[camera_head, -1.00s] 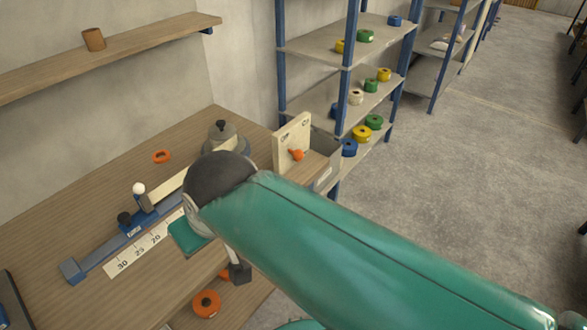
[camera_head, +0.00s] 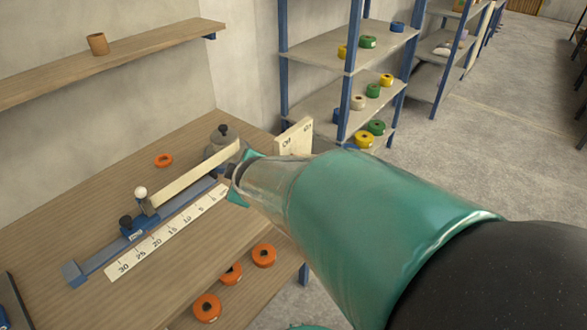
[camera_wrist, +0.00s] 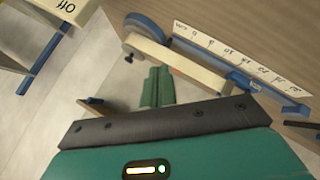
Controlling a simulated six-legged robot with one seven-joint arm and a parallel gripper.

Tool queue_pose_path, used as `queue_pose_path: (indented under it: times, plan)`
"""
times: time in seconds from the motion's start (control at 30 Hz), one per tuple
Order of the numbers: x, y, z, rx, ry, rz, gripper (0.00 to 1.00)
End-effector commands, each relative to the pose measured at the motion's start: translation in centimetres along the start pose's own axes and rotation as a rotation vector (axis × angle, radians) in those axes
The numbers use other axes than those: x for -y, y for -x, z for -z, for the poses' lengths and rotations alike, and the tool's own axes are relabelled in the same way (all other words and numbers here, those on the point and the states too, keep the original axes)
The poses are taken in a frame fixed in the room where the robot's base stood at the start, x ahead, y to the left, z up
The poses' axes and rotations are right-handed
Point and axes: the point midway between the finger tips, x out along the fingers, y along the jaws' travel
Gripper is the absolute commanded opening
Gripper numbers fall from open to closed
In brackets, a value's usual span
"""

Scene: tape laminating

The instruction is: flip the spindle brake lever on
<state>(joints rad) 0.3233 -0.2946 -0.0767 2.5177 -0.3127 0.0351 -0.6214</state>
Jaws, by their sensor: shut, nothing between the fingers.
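The off/on board (camera_head: 295,138) of the brake stands at the back right end of the bench in the head view. Its lever is hidden there behind my arm. In the wrist view part of the board (camera_wrist: 66,10) shows at the top left with the word Off, and no lever is visible on it. My gripper (camera_wrist: 153,88) shows in the wrist view as green fingers close together, shut and empty. It is apart from the board, which lies up and left of it in that view.
A blue rail with a stop (camera_head: 140,226), a ruler strip (camera_head: 165,235) and a pale bar (camera_head: 195,178) lie on the bench. An orange roll (camera_head: 164,160) lies behind them. Orange rolls (camera_head: 263,256) sit below the front edge. A shelf rack (camera_head: 345,100) stands behind the board.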

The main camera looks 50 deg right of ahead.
Motion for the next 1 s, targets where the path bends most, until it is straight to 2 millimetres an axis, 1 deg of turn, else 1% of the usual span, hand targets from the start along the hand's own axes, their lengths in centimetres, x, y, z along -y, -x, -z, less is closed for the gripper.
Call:
queue_pose_path:
  times: [0.03,0.1,0.17,0.2,0.3,0.43,0.53,0.6,0.67,0.7,0.8,0.9,1.0]
  plan:
    - [-0.9,-1.9,-1.7,-0.003,0.073,-0.032,0.0]
    - [-2.0,-4.0,-3.5,-0.033,0.197,-0.084,0.0]
    - [-2.8,-5.5,-5.0,-0.058,0.303,-0.127,0.0]
    - [-3.1,-6.4,-6.2,-0.075,0.372,-0.154,0.0]
    - [-3.5,-8.1,-9.0,-0.12,0.535,-0.224,0.0]
    - [-3.1,-9.3,-12.6,-0.183,0.723,-0.323,0.0]
    - [-2.3,-9.3,-15.4,-0.226,0.842,-0.413,0.0]
    - [-1.5,-8.9,-17.3,-0.252,0.912,-0.485,0.0]
    - [-0.8,-8.2,-18.9,-0.268,0.961,-0.554,0.0]
    - [-0.4,-7.6,-19.8,-0.275,0.987,-0.603,0.0]
    - [0.6,-5.9,-21.8,-0.277,1.031,-0.716,0.0]
    - [1.2,-4.5,-23.1,-0.264,1.052,-0.803,0.0]
    - [1.4,-3.5,-23.7,-0.254,1.062,-0.856,0.0]
